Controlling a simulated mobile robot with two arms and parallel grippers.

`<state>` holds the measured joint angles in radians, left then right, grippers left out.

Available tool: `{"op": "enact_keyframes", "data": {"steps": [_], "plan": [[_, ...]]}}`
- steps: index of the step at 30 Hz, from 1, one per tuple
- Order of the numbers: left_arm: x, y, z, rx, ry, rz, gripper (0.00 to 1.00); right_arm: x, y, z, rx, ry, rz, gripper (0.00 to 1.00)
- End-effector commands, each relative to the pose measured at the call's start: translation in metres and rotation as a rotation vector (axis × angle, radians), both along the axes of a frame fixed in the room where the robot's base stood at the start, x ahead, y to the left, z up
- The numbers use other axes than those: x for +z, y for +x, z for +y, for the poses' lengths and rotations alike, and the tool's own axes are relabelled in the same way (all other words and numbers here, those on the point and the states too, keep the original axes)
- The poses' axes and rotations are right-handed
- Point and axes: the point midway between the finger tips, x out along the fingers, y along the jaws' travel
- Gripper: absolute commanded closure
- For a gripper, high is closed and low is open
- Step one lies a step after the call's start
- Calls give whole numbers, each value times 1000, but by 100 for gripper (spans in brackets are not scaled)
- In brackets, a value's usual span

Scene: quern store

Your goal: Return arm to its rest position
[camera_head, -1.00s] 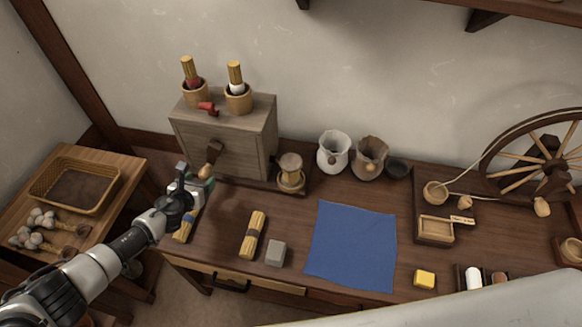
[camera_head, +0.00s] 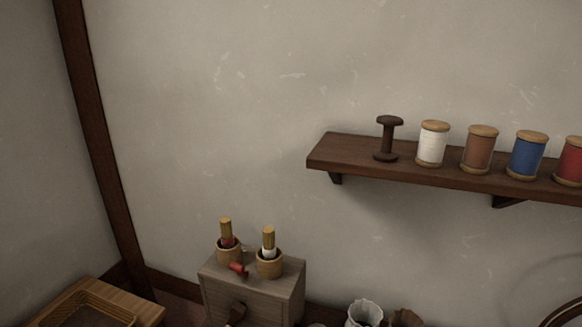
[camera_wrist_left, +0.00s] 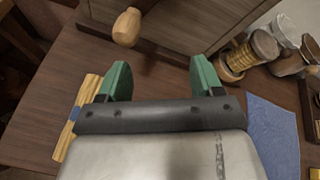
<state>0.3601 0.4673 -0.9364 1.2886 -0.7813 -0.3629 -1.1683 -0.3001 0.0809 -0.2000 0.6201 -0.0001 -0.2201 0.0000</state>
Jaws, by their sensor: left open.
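My left gripper (camera_wrist_left: 156,80) shows in the left wrist view with its two green fingers apart and nothing between them. It is over the dark wooden table (camera_wrist_left: 150,150), in front of the grey wooden cabinet (camera_wrist_left: 185,22) and its wooden knob (camera_wrist_left: 127,27). A bundle of yellow sticks with a blue band (camera_wrist_left: 78,120) lies to the left of the gripper. The blue cloth (camera_wrist_left: 270,130) lies to the right. No arm shows in the head view now. My right gripper is in neither view.
In the head view a wall shelf (camera_head: 330,152) holds an empty dark spool (camera_head: 387,140) and several thread spools (camera_head: 432,144). Two wooden cups with brushes (camera_head: 268,262) and a red item (camera_head: 238,269) stand on the cabinet. A basket (camera_head: 85,312) is at lower left.

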Motion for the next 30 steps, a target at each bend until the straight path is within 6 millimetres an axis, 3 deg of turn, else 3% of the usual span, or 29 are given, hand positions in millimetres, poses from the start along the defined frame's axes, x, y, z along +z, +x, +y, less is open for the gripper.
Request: {"op": "enact_keyframes", "data": {"steps": [1, 4, 9, 12, 21, 30], "plan": [[6, -21, -17, 124, -189, 51, 34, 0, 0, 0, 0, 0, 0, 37], [24, -62, -26, 460, -600, 184, 34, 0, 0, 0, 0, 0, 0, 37], [48, -138, -6, 1030, -1156, 399, 34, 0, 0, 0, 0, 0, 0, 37], [57, -175, 7, 1273, -1342, 476, 34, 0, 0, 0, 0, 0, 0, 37], [85, -258, 34, 1775, -1641, 586, 34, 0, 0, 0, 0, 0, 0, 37], [110, -316, 50, 2101, -1767, 610, 34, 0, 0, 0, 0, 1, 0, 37]]}}
